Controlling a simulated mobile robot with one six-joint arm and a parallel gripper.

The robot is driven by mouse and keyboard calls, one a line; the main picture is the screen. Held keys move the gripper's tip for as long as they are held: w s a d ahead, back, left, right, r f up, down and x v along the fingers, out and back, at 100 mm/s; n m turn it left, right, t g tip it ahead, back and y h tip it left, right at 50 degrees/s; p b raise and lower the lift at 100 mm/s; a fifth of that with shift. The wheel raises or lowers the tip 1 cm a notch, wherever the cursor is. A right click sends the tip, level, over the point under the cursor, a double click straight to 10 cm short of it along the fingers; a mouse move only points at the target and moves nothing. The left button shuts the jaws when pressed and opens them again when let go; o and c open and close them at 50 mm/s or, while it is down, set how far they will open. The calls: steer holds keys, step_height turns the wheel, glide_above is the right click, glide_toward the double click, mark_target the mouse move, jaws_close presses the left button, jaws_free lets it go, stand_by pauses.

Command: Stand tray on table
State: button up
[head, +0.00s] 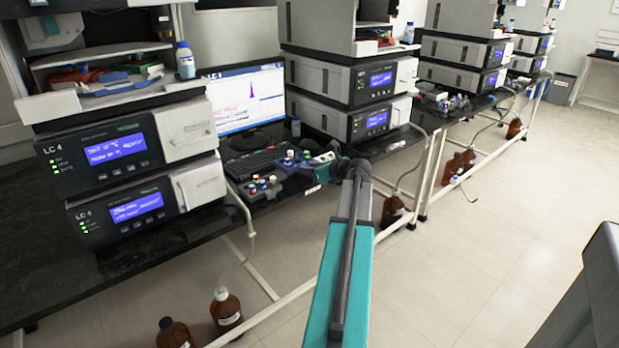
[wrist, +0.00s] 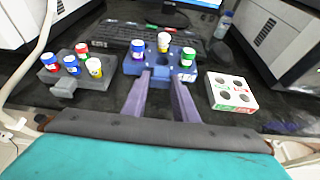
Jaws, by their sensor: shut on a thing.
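A blue tray (wrist: 157,67) is in the upper middle of the wrist view, with a blue-capped, a pale-capped and a green-capped vial standing upright in it. My gripper (wrist: 163,77) is shut on the near side of this tray. In the head view my gripper (head: 308,172) is at the table's front edge, and the tray beyond it is small and partly hidden. The black table (wrist: 110,103) lies below; I cannot tell whether the tray touches it.
A grey rack (wrist: 60,78) with several capped vials is left of the tray. A white box with round holes (wrist: 232,92) is close on its right. A keyboard (wrist: 118,31) and monitor (head: 245,98) are behind. LC instruments (head: 130,150) flank the spot. Brown bottles (head: 226,310) stand on the floor.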

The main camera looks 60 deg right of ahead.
mark_target(309, 183)
steer(key=shift+f, duration=1.8)
steer(key=o, duration=1.1)
steer(key=v, duration=1.2)
steer(key=shift+r, duration=0.1)
